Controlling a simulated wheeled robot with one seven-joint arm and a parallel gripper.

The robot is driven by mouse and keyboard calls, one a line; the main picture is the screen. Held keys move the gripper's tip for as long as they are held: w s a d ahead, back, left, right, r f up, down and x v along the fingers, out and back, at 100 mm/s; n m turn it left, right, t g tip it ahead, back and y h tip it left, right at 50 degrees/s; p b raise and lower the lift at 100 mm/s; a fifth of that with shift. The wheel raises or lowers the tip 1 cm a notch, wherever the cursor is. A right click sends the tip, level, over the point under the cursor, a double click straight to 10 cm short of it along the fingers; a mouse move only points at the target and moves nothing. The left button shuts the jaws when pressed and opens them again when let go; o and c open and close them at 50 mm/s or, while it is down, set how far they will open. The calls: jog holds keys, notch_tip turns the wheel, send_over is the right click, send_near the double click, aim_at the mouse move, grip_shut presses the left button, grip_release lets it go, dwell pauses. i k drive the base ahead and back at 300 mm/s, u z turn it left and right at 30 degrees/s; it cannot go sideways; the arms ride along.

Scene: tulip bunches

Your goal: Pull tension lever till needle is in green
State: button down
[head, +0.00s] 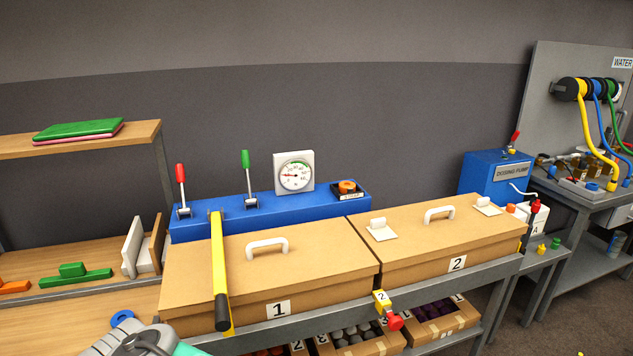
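A white square gauge (306,161) with a round dial stands on the blue bench unit (310,206). Its needle seems to point left, in the low part of the scale; a green band shows at the dial's upper right. A red-handled lever (181,174) and a green-handled lever (246,161) stand upright on the same unit. A long yellow bar (218,250) with a black grip reaches forward over box 1. No readable label tells which is the tension lever. My gripper is not clearly in view; a grey and teal part, likely of my arm, shows at bottom left.
Closed cardboard box 1 (225,278) and box 2 (430,240), both with white handles, fill the bench front. An orange knob (346,186) sits right of the gauge. A shelf (75,142) stands left; a blue dosing pump (497,178) stands right.

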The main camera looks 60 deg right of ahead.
aim_at(245, 157)
jog(key=u, duration=0.05)
jog(key=k, duration=0.25)
jog(key=u, duration=1)
jog(key=i, duration=0.9)
jog(key=z, duration=3.3)
